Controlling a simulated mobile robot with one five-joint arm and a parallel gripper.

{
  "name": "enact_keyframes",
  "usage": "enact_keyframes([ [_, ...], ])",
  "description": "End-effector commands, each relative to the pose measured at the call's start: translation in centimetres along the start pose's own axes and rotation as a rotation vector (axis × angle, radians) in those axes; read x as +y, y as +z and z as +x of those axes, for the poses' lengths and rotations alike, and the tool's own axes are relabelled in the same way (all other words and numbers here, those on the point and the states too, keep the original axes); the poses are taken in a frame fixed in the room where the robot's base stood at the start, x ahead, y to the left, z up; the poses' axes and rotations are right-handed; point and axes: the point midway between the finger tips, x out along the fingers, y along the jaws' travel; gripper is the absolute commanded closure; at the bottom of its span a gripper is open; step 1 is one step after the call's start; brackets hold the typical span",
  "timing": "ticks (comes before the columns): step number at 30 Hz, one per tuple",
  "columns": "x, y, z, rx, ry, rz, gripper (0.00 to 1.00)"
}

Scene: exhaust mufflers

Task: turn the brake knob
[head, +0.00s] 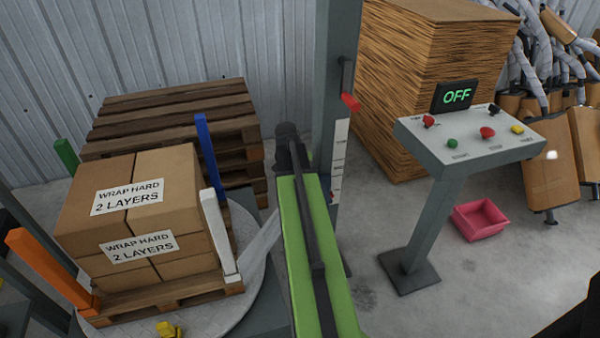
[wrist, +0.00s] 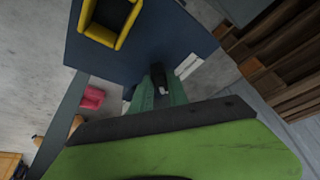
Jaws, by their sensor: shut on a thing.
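My gripper (wrist: 160,92) shows in the wrist view as two green fingers pointing at a dark blue housing (wrist: 125,62). The fingers are shut on a small dark knob with a pale mark, which looks like the brake knob (wrist: 157,76). The fingers cover its sides, so how far it is turned is hard to tell. In the head view my green arm reaches up the middle beside the grey mast (head: 338,60). The arm hides the knob and the fingertips there.
Wrapped-label cartons (head: 140,205) stand on a turntable (head: 255,285) at left, with pale film (head: 259,243) stretched toward the mast. A red handle (head: 350,102) juts from the mast. A control panel (head: 470,138) reading OFF stands right, near a pink bin (head: 480,220). A yellow-rimmed opening (wrist: 108,38) is in the housing.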

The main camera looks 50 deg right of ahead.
Motion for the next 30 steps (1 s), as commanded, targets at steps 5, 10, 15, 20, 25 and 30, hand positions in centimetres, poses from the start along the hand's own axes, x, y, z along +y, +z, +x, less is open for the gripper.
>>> enact_keyframes([
  [5,0.05,-0.03,0.02,-0.001,0.021,0.045,1.0],
  [10,0.08,-0.01,0.02,-0.001,0.029,0.064,1.0],
  [15,0.05,0.02,0.01,-0.001,0.031,0.066,1.0],
  [20,0.04,0.03,0.01,-0.001,0.03,0.066,1.0],
  [25,0.01,0.03,0.01,-0.001,0.03,0.066,0.64],
  [30,-0.03,0.03,0.0,-0.001,0.028,0.065,0.58],
])
